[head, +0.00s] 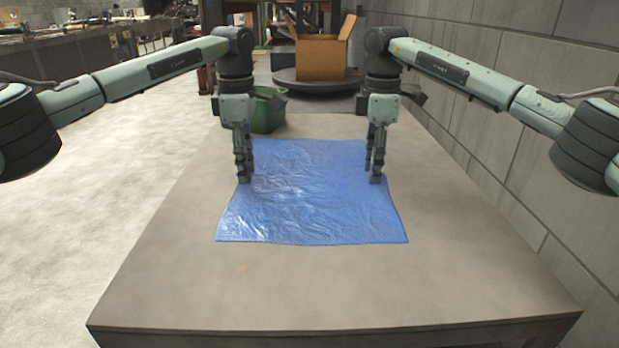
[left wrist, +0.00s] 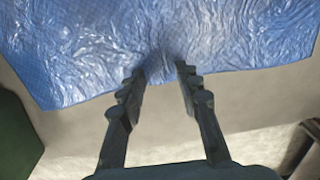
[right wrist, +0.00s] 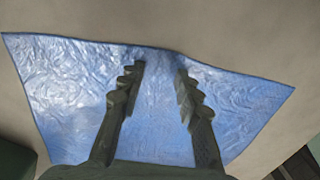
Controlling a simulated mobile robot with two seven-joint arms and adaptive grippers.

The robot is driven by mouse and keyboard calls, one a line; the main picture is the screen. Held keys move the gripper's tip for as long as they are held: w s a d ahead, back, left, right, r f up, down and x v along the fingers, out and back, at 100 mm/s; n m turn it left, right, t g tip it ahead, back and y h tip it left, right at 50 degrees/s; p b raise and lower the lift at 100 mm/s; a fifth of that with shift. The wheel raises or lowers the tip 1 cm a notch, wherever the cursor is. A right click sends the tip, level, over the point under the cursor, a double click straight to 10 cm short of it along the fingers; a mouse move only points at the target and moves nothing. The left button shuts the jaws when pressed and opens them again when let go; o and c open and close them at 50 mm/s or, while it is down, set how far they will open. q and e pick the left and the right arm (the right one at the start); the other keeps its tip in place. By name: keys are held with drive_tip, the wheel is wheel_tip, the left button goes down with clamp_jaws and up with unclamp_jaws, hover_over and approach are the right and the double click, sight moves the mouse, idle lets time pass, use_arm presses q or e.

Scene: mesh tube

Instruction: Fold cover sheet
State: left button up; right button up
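The cover sheet (head: 310,215) is a blue, crinkled, shiny sheet lying spread out flat on the table. My left gripper (head: 244,178) points down at the sheet's left edge. In the left wrist view its fingers (left wrist: 160,72) are apart, with the sheet's edge and a small pucker between the tips. My right gripper (head: 375,176) points down at the sheet's right edge. In the right wrist view its fingers (right wrist: 160,68) are apart, with the sheet (right wrist: 75,85) under them and its edge near the tips. Whether the tips touch the sheet is unclear.
The table (head: 200,285) is bare around the sheet, with most free room in front. A green bin (head: 268,112) stands behind the sheet at left. A cardboard box (head: 321,58) sits on a round dark platform at the back. A block wall (head: 520,150) runs along the right.

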use_arm(q)
drive_tip(key=shift+f, duration=0.15)
clamp_jaws()
use_arm(e)
drive_tip(key=shift+f, duration=0.15)
clamp_jaws()
use_arm(q)
drive_tip(key=shift+f, duration=0.1)
idle(0.9)
